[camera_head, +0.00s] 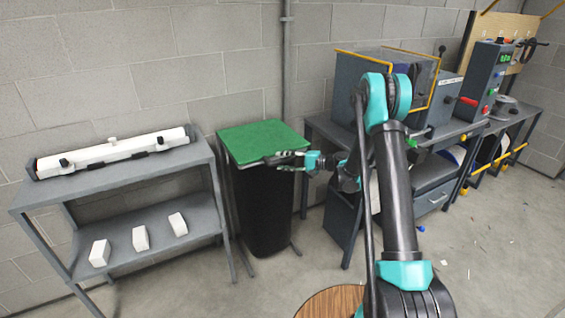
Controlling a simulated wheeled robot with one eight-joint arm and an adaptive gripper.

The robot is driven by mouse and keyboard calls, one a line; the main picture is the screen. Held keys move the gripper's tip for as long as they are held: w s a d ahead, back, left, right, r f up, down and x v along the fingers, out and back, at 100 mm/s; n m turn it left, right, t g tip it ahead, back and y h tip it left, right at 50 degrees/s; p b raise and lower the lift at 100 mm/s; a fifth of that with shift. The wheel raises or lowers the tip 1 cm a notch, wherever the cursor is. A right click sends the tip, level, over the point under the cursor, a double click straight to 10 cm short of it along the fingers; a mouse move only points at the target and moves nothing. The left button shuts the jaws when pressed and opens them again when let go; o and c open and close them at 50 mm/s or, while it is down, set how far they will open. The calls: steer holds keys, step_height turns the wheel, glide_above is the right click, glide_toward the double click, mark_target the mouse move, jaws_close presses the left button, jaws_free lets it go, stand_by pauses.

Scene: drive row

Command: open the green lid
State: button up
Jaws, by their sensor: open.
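The green lid (262,140) lies closed and flat on top of a tall black bin (262,210) against the wall. The bin stands between a grey shelf and a workbench. My gripper (278,160) is open at the front right edge of the lid, with its fingers pointing left. I cannot tell from this view whether the fingers touch the lid. They hide a small part of its front edge.
The grey shelf (135,180) at left holds a white bar (112,152) and several white blocks (140,238). The workbench (322,128) with machines stands close at right. A round wooden top (326,303) is at the front. Open floor (480,240) lies at the right.

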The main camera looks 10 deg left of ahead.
steer(key=shift+a, duration=0.25)
jaws_close()
stand_by(0.3)
